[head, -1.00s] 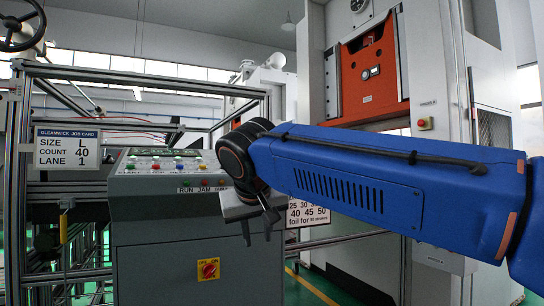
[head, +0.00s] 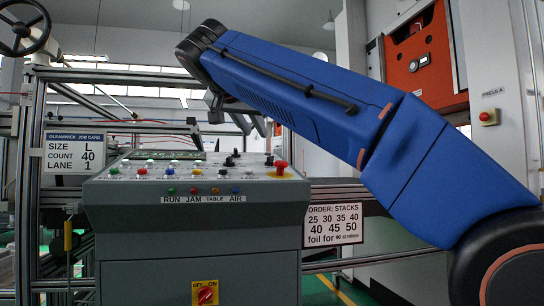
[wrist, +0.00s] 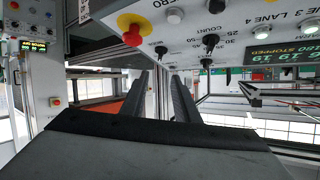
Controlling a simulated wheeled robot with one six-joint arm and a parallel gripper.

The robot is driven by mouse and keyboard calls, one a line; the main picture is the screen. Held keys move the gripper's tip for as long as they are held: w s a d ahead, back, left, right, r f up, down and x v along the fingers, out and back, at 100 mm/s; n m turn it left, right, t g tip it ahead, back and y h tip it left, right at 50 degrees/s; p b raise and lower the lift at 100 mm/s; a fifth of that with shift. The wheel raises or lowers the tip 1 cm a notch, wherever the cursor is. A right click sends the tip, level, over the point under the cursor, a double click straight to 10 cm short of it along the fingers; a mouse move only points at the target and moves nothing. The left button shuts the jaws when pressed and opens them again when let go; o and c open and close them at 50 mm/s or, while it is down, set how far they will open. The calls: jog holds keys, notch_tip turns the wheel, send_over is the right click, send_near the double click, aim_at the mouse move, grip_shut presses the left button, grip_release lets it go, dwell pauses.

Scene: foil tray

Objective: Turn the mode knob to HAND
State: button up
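The grey control panel (head: 130,187) has several black knobs on its sloped top. One knob (head: 269,160) is near the red emergency stop (head: 281,166) on the right; two more are near the top middle. In the wrist view the panel appears upside down, with black knobs (wrist: 161,51) and (wrist: 211,40) beside the red stop (wrist: 130,25). I cannot read MODE or HAND, so I cannot tell which is the mode knob. My gripper (head: 252,122) is above and behind the panel's right part, apart from it. Its fingers (wrist: 157,74) are spread with nothing between them.
A job card (head: 73,150) hangs at the left, and an order sign (head: 333,226) at the panel's right. A red-and-yellow switch (head: 206,292) is on the cabinet front. Metal frame rails (head: 110,77) run behind the panel. Free air is above the panel top.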

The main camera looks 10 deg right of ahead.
aim_at(269, 157)
jog(key=x, duration=1.5)
jog(key=shift+w+d+f, duration=0.15)
jog(key=shift+w+f, duration=0.05)
jog(key=shift+w, duration=0.1)
grip_shut()
